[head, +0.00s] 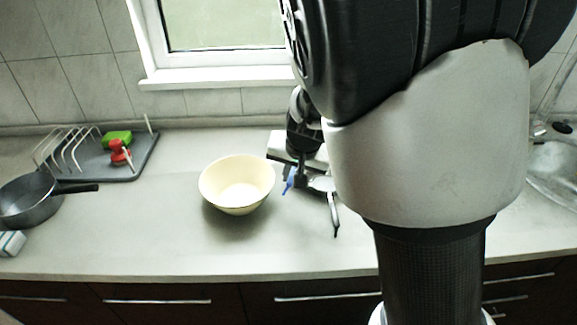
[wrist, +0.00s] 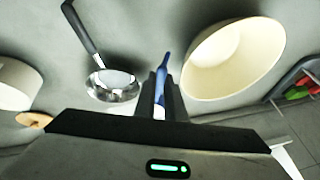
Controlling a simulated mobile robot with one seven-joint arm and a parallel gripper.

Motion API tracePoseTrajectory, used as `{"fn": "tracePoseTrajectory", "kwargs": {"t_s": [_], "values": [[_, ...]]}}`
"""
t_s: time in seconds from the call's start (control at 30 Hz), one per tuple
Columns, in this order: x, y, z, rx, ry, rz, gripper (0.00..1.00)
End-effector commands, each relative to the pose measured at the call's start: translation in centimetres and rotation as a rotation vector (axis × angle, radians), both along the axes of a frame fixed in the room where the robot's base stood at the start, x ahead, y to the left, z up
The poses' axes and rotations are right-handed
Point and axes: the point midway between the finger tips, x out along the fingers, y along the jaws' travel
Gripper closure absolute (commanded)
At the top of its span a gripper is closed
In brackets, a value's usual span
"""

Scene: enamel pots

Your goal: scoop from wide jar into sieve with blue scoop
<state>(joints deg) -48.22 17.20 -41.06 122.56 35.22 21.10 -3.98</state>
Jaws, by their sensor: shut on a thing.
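My gripper (wrist: 158,90) is shut on a slim blue piece, seemingly the handle of the blue scoop (wrist: 163,70); its bowl is not clear. A bit of blue also shows at my gripper in the head view (head: 288,183), just right of the cream bowl. A shiny metal utensil with a round bowl and dark handle (wrist: 112,84) lies left of my fingers; I cannot tell whether it is the sieve. A white round vessel (wrist: 14,84), perhaps the wide jar, is cut off at the wrist view's left edge. My arm hides it in the head view.
The open cream bowl (head: 237,186) stands on the counter beside my gripper and looks empty. A grey dish rack (head: 128,170) with green and red items and a dark pan (head: 32,205) are at the left. A tan disc (wrist: 34,119) lies near the white vessel.

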Motion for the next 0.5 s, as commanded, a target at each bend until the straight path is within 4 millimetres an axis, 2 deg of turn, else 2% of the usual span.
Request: {"fn": "tracePoseTrajectory", "kwargs": {"t_s": [0.5], "values": [[-0.16, -0.65, -0.65, 0.053, -0.013, 0.000, 1.00]]}}
